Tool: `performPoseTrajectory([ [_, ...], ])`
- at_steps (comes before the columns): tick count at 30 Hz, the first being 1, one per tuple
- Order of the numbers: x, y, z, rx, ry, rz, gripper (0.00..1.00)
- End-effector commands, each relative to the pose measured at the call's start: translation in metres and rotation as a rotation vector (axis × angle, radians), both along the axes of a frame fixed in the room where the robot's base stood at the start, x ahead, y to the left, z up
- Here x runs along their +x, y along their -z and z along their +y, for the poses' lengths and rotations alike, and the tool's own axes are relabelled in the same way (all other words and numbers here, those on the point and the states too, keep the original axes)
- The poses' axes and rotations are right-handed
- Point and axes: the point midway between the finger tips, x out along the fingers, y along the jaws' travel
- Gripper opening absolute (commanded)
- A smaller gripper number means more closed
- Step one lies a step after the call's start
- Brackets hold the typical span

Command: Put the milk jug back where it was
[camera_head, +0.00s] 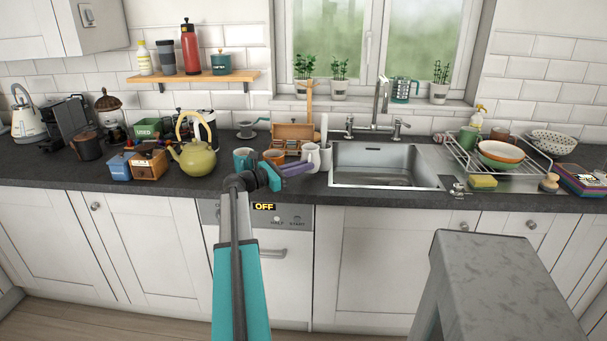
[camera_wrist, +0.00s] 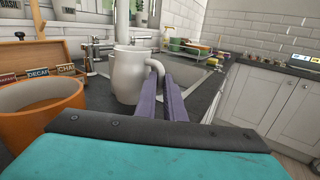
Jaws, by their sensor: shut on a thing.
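My gripper (camera_head: 306,168) reaches in from the left in the head view. Its purple fingers (camera_wrist: 172,98) are shut on the jug's handle. The jug's base is at or just above the worktop; I cannot tell whether it touches. The inside of the jug is hidden.
An orange mug (camera_wrist: 42,108) stands close on the left, with a teal mug (camera_head: 242,158) beside it. A wooden tea box (camera_head: 292,134) is behind. A white upright holder (camera_head: 325,150) stands behind the jug. The sink (camera_head: 375,168) lies to the right.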

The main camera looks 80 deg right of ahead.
Motion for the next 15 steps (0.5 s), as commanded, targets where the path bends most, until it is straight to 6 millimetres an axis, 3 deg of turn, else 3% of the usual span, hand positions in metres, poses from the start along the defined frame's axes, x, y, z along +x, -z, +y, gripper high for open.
performPoseTrajectory([
  [7, 0.000, 0.022, 0.000, -0.001, 0.000, 0.002, 0.00],
  [15, 0.000, 0.026, 0.000, -0.002, 0.000, 0.001, 0.00],
])
